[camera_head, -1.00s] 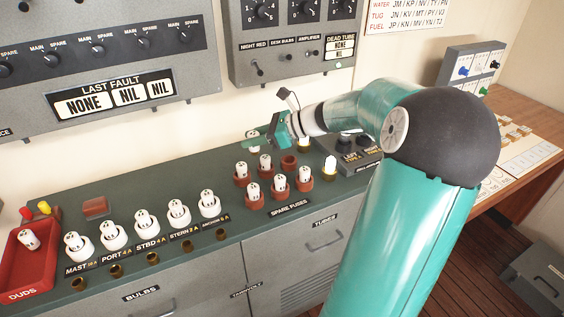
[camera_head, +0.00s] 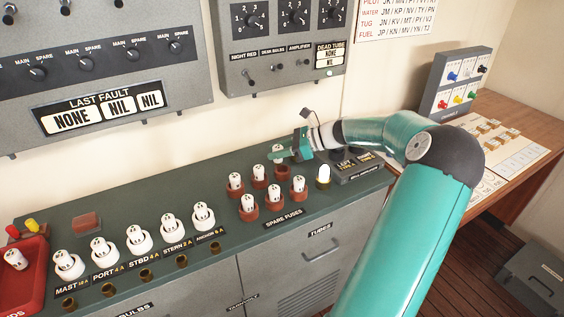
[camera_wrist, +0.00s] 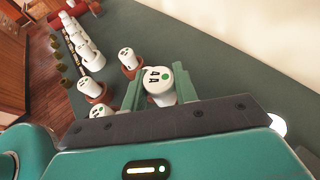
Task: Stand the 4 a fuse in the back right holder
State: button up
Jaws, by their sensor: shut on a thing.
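The 4 A fuse, white with a green dot on its top, shows in the wrist view (camera_wrist: 157,85) between my fingers. In the head view the fuse (camera_head: 276,153) is upright. My gripper (camera_head: 289,150) is shut on it, reaching in from the right. The back right holder (camera_head: 283,173) is a red-brown cup of the spare fuses group, just below the fuse. I cannot tell whether the fuse's lower end is inside it.
Other spare fuses stand in red-brown holders close by, at back left (camera_head: 235,181), back middle (camera_head: 258,172) and front right (camera_head: 298,185). A row of white fuse holders (camera_head: 139,240) runs left.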

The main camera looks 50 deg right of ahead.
jog(key=shift+w+d+f, duration=0.1)
jog(key=shift+d+f, duration=0.7)
jog(key=shift+f, duration=0.25)
jog(key=shift+d+f, duration=0.15)
jog(key=shift+f, duration=1.45)
jog(key=shift+f, duration=0.25)
jog(key=o, duration=1)
jog(key=shift+c, duration=0.2)
jog(key=shift+s+d+r, duration=0.15)
jog(key=shift+s+r, duration=0.1)
jog(key=shift+r, duration=0.15)
jog(key=v, duration=1.1)
